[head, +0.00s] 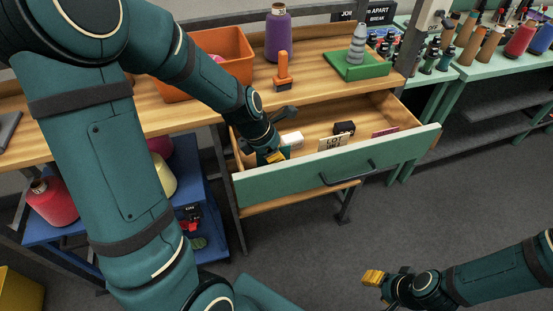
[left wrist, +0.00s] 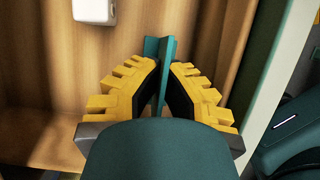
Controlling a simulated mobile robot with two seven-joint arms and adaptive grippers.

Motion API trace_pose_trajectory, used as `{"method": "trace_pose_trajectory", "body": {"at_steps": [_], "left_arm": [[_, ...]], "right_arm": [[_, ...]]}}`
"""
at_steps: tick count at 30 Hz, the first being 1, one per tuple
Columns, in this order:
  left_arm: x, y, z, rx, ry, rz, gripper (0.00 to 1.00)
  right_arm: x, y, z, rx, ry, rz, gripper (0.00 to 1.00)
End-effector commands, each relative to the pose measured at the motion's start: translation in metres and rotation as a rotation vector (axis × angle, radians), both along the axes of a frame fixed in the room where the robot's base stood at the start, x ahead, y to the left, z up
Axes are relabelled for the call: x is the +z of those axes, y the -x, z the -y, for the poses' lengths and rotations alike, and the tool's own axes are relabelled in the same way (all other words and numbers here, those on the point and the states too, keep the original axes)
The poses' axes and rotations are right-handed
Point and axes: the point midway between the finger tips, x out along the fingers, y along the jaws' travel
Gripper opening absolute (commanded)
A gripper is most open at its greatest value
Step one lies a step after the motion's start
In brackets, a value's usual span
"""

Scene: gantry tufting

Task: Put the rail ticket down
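The left gripper (head: 272,157) is inside the open drawer, at its left end. In the left wrist view its yellow fingers (left wrist: 167,85) are closed on a thin teal piece (left wrist: 158,58), which I take to be the rail ticket. The ticket stands on edge between the fingertips and sticks out beyond them. A small teal bit also shows beside the gripper in the head view (head: 286,151). Whether its lower edge touches the drawer floor I cannot tell. The right gripper (head: 372,278) is over the floor at the lower right, away from the drawer; its finger gap is unclear.
The green-fronted drawer (head: 300,172) holds a white block (head: 292,139), a black box (head: 344,128), a lettered card (head: 333,143) and a maroon flat item (head: 385,131). The drawer's middle floor has room. An orange bin (head: 225,48) and orange-handled stamp (head: 283,72) stand on the bench above.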

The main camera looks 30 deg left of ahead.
Motion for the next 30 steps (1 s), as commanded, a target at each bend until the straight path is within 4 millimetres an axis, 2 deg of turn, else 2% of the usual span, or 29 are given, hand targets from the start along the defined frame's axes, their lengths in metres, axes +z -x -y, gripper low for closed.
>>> {"method": "trace_pose_trajectory", "body": {"at_steps": [1, 12, 13, 15, 16, 25, 30], "left_arm": [[-0.008, 0.000, 0.000, 0.002, 0.001, 0.000, 0.00], [-0.009, 0.000, 0.000, 0.001, 0.000, 0.001, 0.00], [-0.010, 0.000, 0.000, 0.001, 0.000, 0.001, 0.06], [-0.009, 0.000, 0.000, 0.001, 0.000, 0.001, 0.30], [-0.009, 0.000, 0.000, 0.001, 0.000, 0.001, 0.34], [-0.008, 0.000, 0.000, 0.001, -0.001, 0.002, 0.34], [0.008, 0.003, -0.003, 0.000, -0.001, 0.004, 0.34]], "right_arm": [[-0.005, 0.000, 0.000, 0.000, 0.000, 0.000, 0.47], [-0.005, -0.001, 0.000, 0.001, 0.000, 0.001, 0.47], [-0.005, -0.001, 0.000, 0.001, 0.000, 0.001, 0.47], [-0.004, -0.001, 0.000, 0.001, 0.000, 0.001, 0.47], [-0.004, -0.001, 0.000, 0.000, 0.000, 0.002, 0.47], [-0.004, -0.001, 0.000, 0.000, 0.000, 0.001, 0.47], [0.004, 0.000, 0.000, 0.000, 0.000, 0.000, 0.47]]}}
